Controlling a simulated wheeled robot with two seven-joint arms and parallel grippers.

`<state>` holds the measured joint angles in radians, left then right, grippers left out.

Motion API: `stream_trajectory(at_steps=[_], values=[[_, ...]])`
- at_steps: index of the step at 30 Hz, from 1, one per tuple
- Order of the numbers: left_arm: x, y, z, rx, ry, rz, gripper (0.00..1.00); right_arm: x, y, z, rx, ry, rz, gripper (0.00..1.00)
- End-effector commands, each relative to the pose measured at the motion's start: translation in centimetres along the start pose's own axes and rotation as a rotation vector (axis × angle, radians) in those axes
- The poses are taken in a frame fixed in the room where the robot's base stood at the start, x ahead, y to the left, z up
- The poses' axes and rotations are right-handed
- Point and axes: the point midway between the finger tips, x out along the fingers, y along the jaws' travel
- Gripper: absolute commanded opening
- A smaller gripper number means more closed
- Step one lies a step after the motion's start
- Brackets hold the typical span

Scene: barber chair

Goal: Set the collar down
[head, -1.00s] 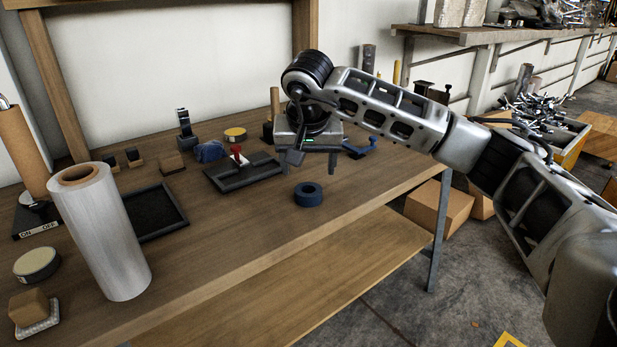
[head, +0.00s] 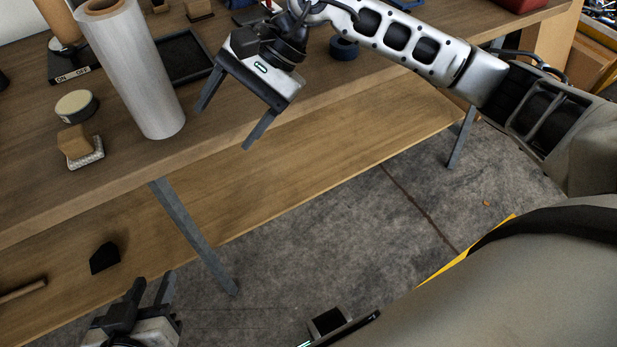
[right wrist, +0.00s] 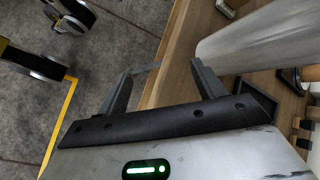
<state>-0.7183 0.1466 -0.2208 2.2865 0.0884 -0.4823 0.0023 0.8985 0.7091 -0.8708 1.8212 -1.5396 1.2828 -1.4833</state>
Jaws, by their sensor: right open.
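A dark blue ring (head: 343,50), possibly the collar, lies flat on the wooden workbench (head: 235,112); my right arm partly covers it in the head view. My right gripper (head: 222,129) is open and empty, over the bench's front edge, left of the ring and apart from it. In the right wrist view its two fingers (right wrist: 160,82) are spread with nothing between them. My left gripper (head: 152,280) is low at the bottom left, in front of the bench, with its fingers apart and nothing visible between them.
A tall pale wrapped roll (head: 135,70) stands left of my right gripper. A black tray (head: 185,58), a round tin (head: 76,104) and a brown block on a pale pad (head: 80,147) are nearby. A lower shelf (head: 270,185) runs beneath the bench.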

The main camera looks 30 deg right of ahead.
Motion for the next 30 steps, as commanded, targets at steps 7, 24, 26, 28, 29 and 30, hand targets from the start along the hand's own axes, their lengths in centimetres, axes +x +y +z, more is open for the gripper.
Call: stream_trajectory(at_steps=[7, 24, 26, 28, 29, 30], values=[[-0.1, 0.1, 0.2, -0.004, -0.006, 0.000, 0.36, 1.6, -3.0, 12.9, 1.067, -1.051, -0.306, 0.68], [-0.2, 0.1, 0.4, -0.005, -0.009, 0.001, 0.36, 6.3, 18.1, -1.3, -1.360, 1.141, 0.069, 0.68], [-0.2, 0.1, 0.3, -0.005, -0.009, 0.001, 0.36, 6.8, 19.3, -1.1, -1.293, 1.093, 0.059, 0.68], [-0.2, 0.1, 0.3, -0.005, -0.007, 0.001, 0.36, 7.1, 19.9, -0.9, -1.256, 1.066, 0.053, 0.68], [-0.1, 0.1, 0.2, -0.004, -0.006, 0.001, 0.36, 7.1, 20.0, -0.9, -1.251, 1.062, 0.052, 0.68], [-0.1, 0.1, 0.2, -0.004, -0.005, 0.001, 0.36, 7.1, 20.0, -0.9, -1.249, 1.060, 0.052, 0.68]])
